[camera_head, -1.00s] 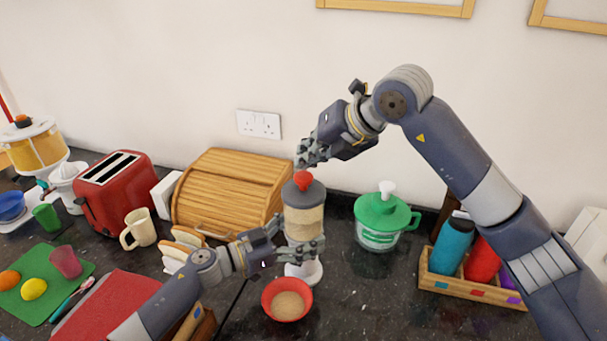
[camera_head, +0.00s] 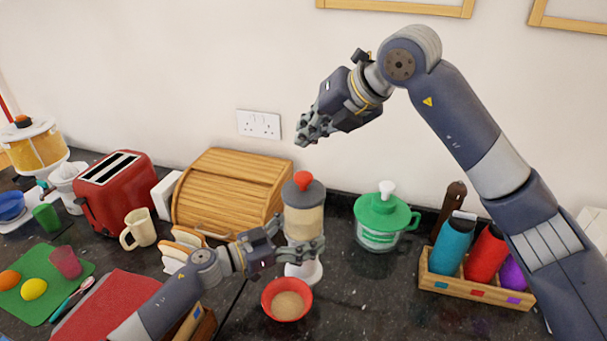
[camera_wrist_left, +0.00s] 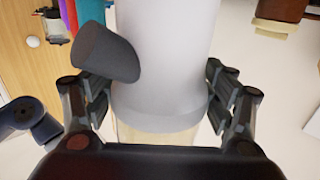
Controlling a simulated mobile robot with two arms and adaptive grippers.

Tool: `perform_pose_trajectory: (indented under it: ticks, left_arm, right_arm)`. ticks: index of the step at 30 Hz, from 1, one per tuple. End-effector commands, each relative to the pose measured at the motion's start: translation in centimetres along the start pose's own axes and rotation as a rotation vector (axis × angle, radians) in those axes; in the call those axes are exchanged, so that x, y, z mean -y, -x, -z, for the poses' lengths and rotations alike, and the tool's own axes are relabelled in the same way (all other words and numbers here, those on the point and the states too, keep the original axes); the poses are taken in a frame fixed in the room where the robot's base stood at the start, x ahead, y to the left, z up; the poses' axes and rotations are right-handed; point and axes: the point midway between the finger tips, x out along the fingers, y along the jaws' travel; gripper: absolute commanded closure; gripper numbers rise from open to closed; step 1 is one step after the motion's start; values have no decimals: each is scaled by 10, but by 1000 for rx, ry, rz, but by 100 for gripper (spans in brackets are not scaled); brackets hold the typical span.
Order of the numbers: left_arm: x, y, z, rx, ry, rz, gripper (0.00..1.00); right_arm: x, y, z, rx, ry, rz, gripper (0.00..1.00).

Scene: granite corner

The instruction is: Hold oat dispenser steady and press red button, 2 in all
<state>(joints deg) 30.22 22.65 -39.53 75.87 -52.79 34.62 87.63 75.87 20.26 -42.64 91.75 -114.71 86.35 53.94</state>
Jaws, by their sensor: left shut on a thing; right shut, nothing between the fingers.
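The oat dispenser (camera_head: 303,222) stands upright on a white base, with a grey lid and a red button (camera_head: 303,180) on top. My left gripper (camera_head: 303,250) is shut around its lower body; in the left wrist view the fingers (camera_wrist_left: 160,105) flank the pale body (camera_wrist_left: 165,60) and a dark grey spout. My right gripper (camera_head: 304,138) is shut and empty, above the red button with a clear gap. A red bowl (camera_head: 272,302) sits below the dispenser and holds pale oats (camera_head: 287,305).
A wooden bread bin (camera_head: 225,180) stands behind left. A green-lidded container (camera_head: 385,215) is to the right, and a wooden crate (camera_head: 470,292) with bottles is farther right. Dark counter between them is clear.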

Motion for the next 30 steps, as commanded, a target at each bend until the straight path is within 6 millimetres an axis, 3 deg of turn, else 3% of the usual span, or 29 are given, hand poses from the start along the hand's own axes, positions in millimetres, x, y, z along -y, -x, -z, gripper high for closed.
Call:
perform_pose_trajectory:
  ticks: [13,14,16,30]
  left_arm:
    - [0,0,0,-1,0,0,72]
    - [0,0,0,-1,0,0,17]
    - [0,0,0,-1,0,0,1]
    - [0,2,0,1,0,1,0]
  right_arm:
    - [0,0,0,0,0,0,100]
    - [0,0,0,0,0,0,100]
    - [0,0,0,0,0,0,100]
    - [0,0,0,0,0,0,100]
